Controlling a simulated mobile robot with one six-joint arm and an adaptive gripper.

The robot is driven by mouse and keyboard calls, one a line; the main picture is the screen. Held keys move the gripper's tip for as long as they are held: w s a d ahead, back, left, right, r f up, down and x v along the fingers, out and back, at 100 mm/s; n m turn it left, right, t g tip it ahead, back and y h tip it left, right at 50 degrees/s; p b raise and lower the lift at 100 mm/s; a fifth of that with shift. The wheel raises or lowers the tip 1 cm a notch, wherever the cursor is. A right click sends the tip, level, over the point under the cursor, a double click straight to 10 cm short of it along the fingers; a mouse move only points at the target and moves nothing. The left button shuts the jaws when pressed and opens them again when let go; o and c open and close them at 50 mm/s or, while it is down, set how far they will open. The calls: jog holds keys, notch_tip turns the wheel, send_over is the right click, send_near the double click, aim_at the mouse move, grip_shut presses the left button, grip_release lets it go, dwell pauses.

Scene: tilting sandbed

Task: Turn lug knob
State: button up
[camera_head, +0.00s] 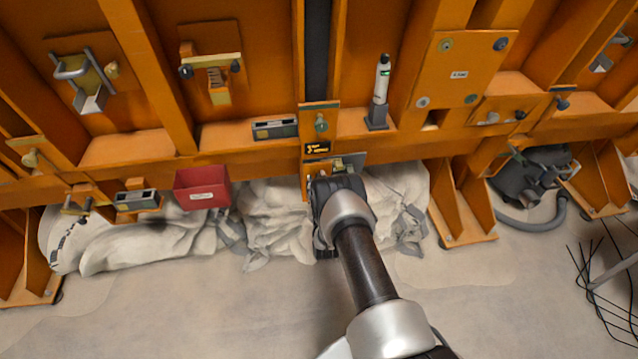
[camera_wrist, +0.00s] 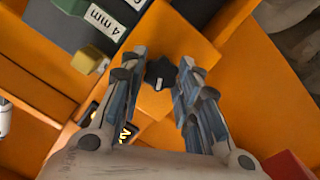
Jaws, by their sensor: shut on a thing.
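The lug knob (camera_wrist: 160,74) is a small dark star-shaped knob with a pale mark, on an orange plate (camera_wrist: 168,38). In the wrist view my gripper (camera_wrist: 159,72) has its fingers on either side of it and is shut on it. In the head view my gripper (camera_head: 338,186) is at the lower beam, below a black label with yellow text (camera_head: 317,148). My own wrist hides the knob there. How far the knob is turned cannot be told.
An olive knob (camera_wrist: 90,60) and a green block marked 4 mm (camera_wrist: 106,20) sit close to my fingers. A red bin (camera_head: 202,188) hangs left on the orange frame (camera_head: 250,160). Crumpled pale sheeting (camera_head: 275,225) lies beneath.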

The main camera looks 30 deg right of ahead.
jog(key=n+t, duration=0.1)
jog(key=n, duration=0.7)
jog(key=n+t+h, duration=0.1)
jog(key=n, duration=0.7)
jog(key=f+n+t, duration=0.1)
jog(key=n, duration=0.7)
jog(key=shift+w+n+h, duration=0.1)
jog(key=shift+n+h, duration=0.2)
dwell(0.4)
jog(key=o, duration=1)
jog(key=shift+o, duration=0.2)
jog(key=v, duration=1.2)
